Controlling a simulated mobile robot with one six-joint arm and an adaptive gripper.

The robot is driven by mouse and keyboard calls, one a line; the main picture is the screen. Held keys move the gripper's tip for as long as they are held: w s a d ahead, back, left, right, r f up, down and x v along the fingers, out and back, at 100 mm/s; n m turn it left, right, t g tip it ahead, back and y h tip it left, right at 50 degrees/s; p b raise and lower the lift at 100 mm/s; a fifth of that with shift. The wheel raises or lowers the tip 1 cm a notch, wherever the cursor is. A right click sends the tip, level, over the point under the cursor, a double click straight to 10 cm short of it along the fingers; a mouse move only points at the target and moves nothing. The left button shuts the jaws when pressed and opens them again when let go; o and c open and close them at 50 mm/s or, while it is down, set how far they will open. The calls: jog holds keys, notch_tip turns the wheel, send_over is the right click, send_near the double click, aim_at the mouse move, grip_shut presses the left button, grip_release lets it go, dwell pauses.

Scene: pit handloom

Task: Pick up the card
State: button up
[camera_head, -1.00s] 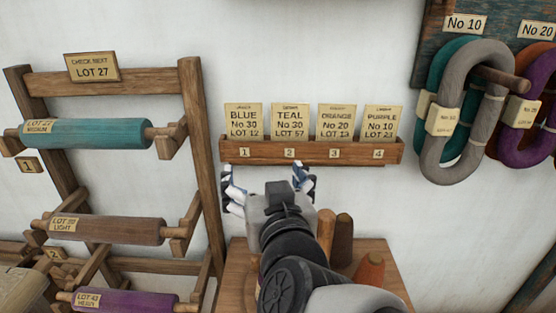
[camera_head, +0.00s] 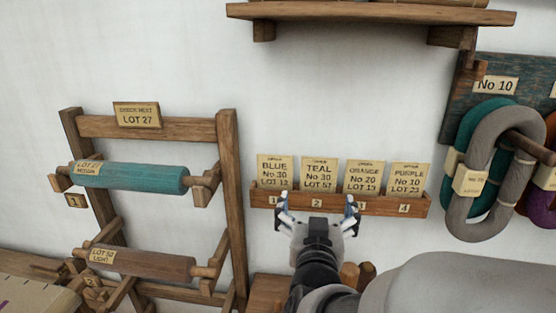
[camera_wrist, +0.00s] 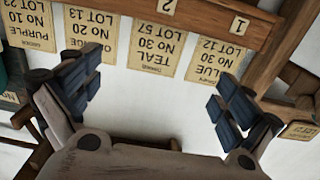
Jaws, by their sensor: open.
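Four places in a wooden card rack (camera_head: 382,206) on the wall hold upright tan cards. From left in the head view they are the BLUE card (camera_head: 275,171), TEAL card (camera_head: 319,173), ORANGE card (camera_head: 364,177) and PURPLE card (camera_head: 409,178). My gripper (camera_head: 317,207) is open and empty, in front of the rack around slot 2. The wrist view shows the cards upside down. There the TEAL card (camera_wrist: 155,45) lies between my spread fingers (camera_wrist: 162,88), beyond them. The BLUE card (camera_wrist: 212,65) is partly behind one finger, the ORANGE card (camera_wrist: 90,32) behind the other.
A wooden stand (camera_head: 228,170) at left carries a teal roll (camera_head: 130,178) and a brown roll (camera_head: 140,263). Its top sign (camera_head: 137,115) reads LOT 27. Yarn hanks (camera_head: 490,175) hang at right. A shelf (camera_head: 370,14) is above the rack; clear wall lies between.

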aim_at(319, 177)
jog(key=w+d, duration=0.1)
jog(key=w, duration=0.5)
jog(key=w+d+p, duration=0.1)
jog(key=w, duration=0.3)
jog(key=shift+w+d+f, duration=0.1)
jog(key=shift+d+f, duration=0.05)
jog(key=shift+d, duration=0.15)
jog(key=shift+c, duration=0.4)
jog(key=c, duration=0.9)
